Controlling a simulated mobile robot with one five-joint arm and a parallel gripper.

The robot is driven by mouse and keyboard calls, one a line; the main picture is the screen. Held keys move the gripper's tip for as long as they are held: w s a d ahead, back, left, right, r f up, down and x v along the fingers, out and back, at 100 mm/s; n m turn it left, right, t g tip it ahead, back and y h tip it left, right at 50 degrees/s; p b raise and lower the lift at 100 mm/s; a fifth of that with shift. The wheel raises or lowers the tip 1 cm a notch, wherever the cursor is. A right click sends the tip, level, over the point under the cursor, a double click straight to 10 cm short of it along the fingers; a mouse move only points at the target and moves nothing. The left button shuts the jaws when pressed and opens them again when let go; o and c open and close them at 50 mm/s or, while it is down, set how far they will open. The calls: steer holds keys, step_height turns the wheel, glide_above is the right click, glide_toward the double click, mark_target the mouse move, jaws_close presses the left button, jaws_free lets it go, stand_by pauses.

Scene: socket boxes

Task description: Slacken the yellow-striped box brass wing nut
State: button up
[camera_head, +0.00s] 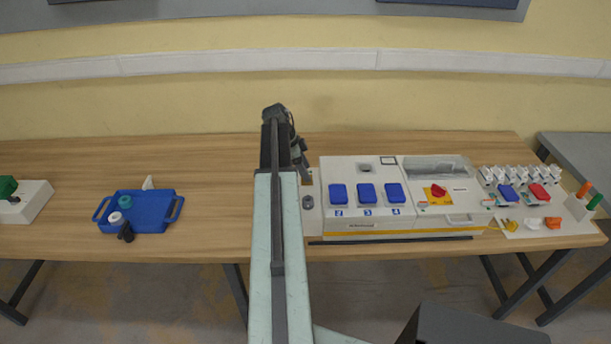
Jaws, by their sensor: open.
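The yellow-striped box (375,226) is a pale, wide box on the table, right of my arm, with a yellow stripe along its lower front. It has blue socket covers (367,193), a red rotary switch (438,190) on a yellow plate and a clear cover. I cannot make out a brass wing nut on it; it is too small to tell or hidden. My gripper (304,170) is open, small and dark, just left of the box's back left corner. My arm partly hides it, and I see nothing held.
A grey plate with a round knob (308,203) adjoins the box's left side. A dark bar (390,240) lies along its front. White switches (520,176) and coloured plugs stand right. A blue tray (150,222) and a green-topped box (33,205) stand left, with bare table between tray and arm.

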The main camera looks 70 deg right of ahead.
steer(key=shift+r, duration=0.1)
steer(key=shift+d, duration=0.1)
jaws_close()
steer(key=shift+n, duration=0.4)
steer(key=n, duration=0.1)
steer(key=n+h, duration=0.1)
steer(key=shift+s+a+n+t, duration=0.1)
steer(key=shift+a+n+t, duration=0.15)
steer(key=shift+n+t, duration=0.05)
steer(key=n, duration=0.2)
steer(key=n+t+h, duration=0.1)
steer(key=n, duration=0.2)
steer(key=shift+s+n+t, duration=0.1)
steer(key=shift+n+t, duration=0.2)
steer(key=n+t, duration=0.1)
steer(key=n, duration=0.3)
steer(key=shift+s+t+h, duration=0.15)
steer(key=shift+t+h, duration=0.25)
steer(key=shift+n+t, duration=0.8)
steer(key=shift+n, duration=1.5)
